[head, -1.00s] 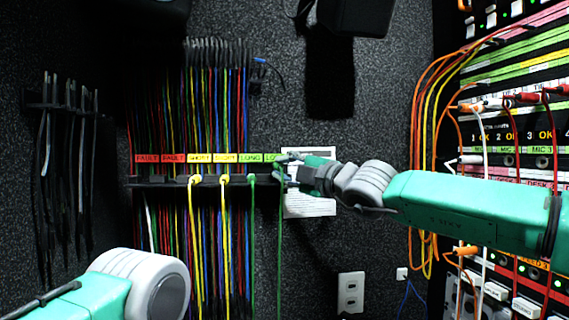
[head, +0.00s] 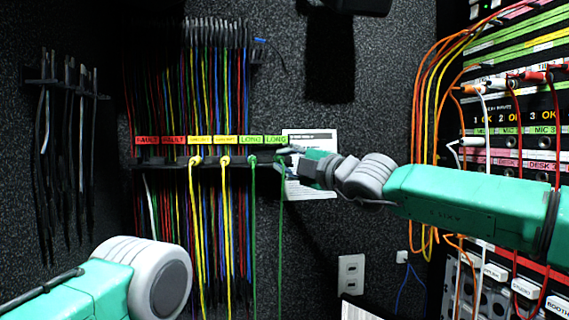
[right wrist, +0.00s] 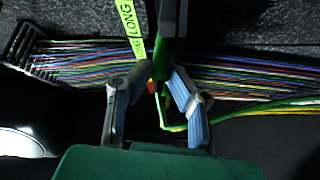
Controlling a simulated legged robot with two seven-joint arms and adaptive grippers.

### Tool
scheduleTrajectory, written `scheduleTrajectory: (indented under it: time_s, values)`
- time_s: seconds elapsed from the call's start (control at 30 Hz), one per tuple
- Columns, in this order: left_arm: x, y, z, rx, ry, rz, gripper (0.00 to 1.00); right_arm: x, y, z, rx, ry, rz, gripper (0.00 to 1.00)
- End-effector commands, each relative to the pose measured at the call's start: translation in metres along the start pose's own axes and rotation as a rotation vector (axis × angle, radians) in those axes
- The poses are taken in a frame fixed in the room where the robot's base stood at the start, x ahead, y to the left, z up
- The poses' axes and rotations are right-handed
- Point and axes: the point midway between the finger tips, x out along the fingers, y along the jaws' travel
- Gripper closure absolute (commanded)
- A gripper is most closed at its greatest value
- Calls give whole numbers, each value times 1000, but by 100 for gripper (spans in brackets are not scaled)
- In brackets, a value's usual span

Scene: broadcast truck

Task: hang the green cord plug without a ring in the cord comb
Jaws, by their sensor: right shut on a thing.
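The cord comb (head: 180,162) is a dark bar on the wall under red, yellow and green labels. Two yellow plugs (head: 196,160) and one green plug (head: 252,160) hang in it. My right gripper (head: 288,153) is at the comb's right end, by the last green LONG label (head: 276,140). It is shut on another green plug (right wrist: 161,88), whose green cord (head: 281,210) hangs straight down. The fingers mostly hide this plug in the head view, so I cannot tell whether it sits in the slot. My left gripper is out of view; only my left arm shows.
A white paper sheet (head: 312,180) is on the wall behind my right gripper. A bundle of coloured cords (head: 215,90) hangs above and behind the comb. The patch panel (head: 515,130) with orange, red and white cords is at the right. Black straps (head: 70,110) hang at the left.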

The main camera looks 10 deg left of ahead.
Motion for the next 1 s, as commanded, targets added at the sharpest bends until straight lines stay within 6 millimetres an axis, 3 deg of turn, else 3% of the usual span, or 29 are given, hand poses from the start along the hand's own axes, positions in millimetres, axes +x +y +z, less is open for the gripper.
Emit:
scheduleTrajectory:
  time_s: [0.83,0.9,0.93,1.0]
  values:
    - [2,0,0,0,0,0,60,-2,-2,-1,0,0,0,100]
    - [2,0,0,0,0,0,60,-2,-2,-1,0,0,0,67]
    - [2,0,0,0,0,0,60,-2,-2,-1,0,0,0,60]
    - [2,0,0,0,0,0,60,-2,-2,-1,0,0,0,60]
